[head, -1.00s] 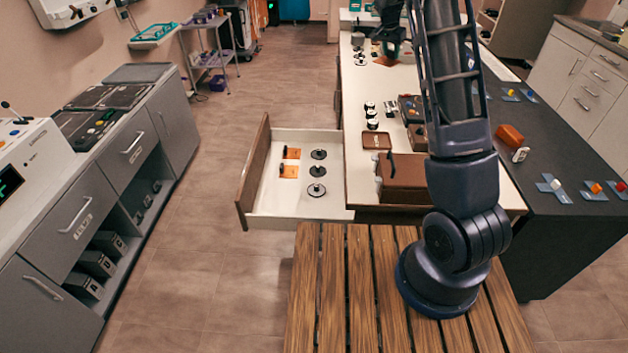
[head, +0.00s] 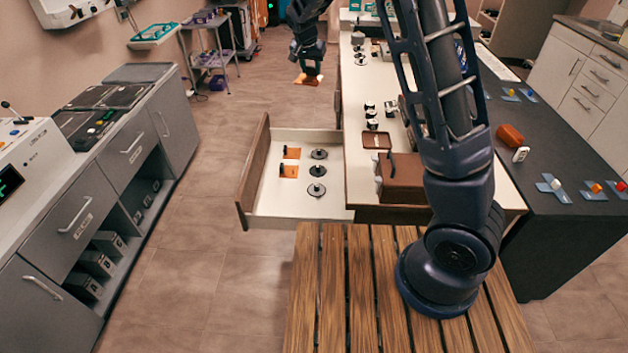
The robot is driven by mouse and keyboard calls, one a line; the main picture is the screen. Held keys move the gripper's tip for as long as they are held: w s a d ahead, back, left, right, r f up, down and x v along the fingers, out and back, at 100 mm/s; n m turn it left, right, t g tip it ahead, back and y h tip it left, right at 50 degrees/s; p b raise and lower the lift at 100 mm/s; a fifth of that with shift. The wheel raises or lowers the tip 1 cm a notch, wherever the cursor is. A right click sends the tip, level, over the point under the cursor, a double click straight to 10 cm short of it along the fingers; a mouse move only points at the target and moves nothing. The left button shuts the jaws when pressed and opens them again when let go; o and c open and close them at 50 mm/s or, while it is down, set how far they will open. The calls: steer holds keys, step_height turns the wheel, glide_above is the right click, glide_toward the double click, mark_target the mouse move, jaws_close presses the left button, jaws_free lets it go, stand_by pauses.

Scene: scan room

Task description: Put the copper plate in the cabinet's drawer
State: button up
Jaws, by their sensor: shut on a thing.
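My gripper (head: 308,70) is shut on a copper plate (head: 307,80), a small flat orange piece seen just below the fingers. It is held in the air over the floor, beyond the open drawer and left of the long white-topped cabinet (head: 352,140). The cabinet's drawer (head: 262,205) is pulled out to the left. Inside it lie two orange copper plates with dark knobs, the far one (head: 291,153) and the near one (head: 289,171), on the left. A column of three dark round discs (head: 317,189) lies to their right.
A brown box (head: 405,180), a small brown tray (head: 377,142) and several black-and-white weights (head: 371,113) stand on the cabinet top. A grey counter (head: 130,150) runs along the left. The floor between counter and drawer is clear. The drawer's front left area is bare.

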steer(key=s+a+n+y, duration=0.1)
steer(key=s+a+n, duration=0.2)
steer(key=s+a, duration=1.05)
glide_above(283, 186)
steer(key=s, duration=0.2)
step_height(283, 186, down, 22)
step_height(283, 186, down, 21)
steer(key=shift+w+f, duration=0.1)
steer(key=shift+f, duration=0.1)
steer(key=o, duration=1.1)
steer(key=v, duration=1.2)
steer(key=shift+d, duration=0.15)
